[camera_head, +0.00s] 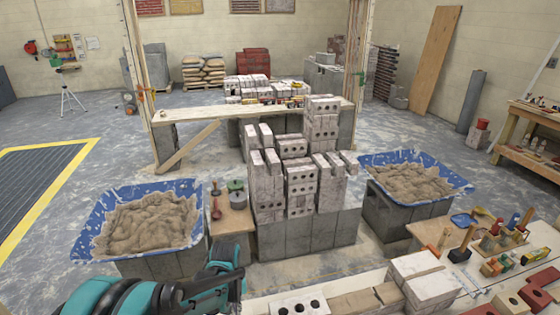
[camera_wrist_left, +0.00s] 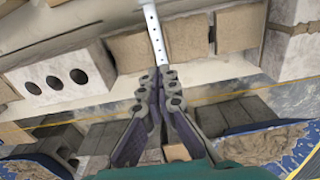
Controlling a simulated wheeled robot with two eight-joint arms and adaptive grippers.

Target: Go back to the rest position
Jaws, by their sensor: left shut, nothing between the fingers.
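My left gripper (camera_head: 222,285) is at the bottom of the head view, left of the middle, on its teal arm. In the left wrist view its two dark fingers (camera_wrist_left: 160,78) meet at the tips, shut with nothing between them. They point toward a row of light blocks and a perforated metal strip (camera_wrist_left: 155,35). Whether they touch anything I cannot tell. My right gripper is not in view. A blue-lined tub of mortar (camera_head: 85,238) stands at the left, and a second tub (camera_head: 462,184) stands at the right.
Stacked perforated bricks (camera_head: 300,187) stand on grey blocks between the tubs. A light surface in front carries a white block (camera_head: 422,282) and other blocks. A tool table (camera_head: 430,232) is at the right. Open floor (camera_head: 60,125) lies at the left.

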